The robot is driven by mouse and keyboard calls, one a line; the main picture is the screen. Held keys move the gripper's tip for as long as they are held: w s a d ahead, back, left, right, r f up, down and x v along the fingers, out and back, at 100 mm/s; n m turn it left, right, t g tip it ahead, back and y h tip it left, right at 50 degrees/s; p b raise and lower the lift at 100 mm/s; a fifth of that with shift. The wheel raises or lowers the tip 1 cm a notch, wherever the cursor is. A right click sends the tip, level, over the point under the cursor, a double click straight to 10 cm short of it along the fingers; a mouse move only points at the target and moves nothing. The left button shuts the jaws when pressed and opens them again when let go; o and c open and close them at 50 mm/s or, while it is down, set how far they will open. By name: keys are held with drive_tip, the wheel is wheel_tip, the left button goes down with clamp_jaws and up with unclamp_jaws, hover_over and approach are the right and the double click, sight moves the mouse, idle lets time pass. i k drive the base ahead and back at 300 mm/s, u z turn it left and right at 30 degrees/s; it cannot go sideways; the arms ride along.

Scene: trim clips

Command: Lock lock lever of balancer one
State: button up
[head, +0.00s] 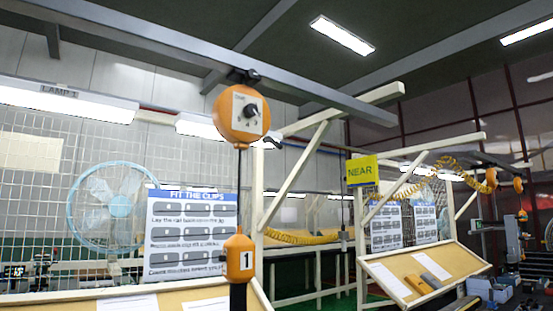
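A round orange balancer (226,118) hangs under a grey overhead rail. Its pale face plate carries a dark knob (250,110). A small dark lever (271,141) sticks out at its lower right; its exact setting is too small to tell. A dark cable (239,185) runs straight down from the balancer to an orange block (239,252) with a white label reading 1. A dark piece below the block is cut off by the bottom edge. My gripper is not in view.
The grey overhead rail (150,45) crosses above. A blue fan (106,205) and a clips board (188,235) stand left, behind the cable. A pale post (258,210) is just right of it. A yellow NEAR sign (361,171) and a sloped bench (455,258) are at right.

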sight(268, 139)
drive_tip(key=k, duration=1.25)
drive_tip(key=z, duration=0.7)
drive_tip(key=i, duration=1.4)
drive_tip(key=u, duration=0.65)
drive_tip(key=i, duration=0.6)
drive_tip(key=u, duration=0.65)
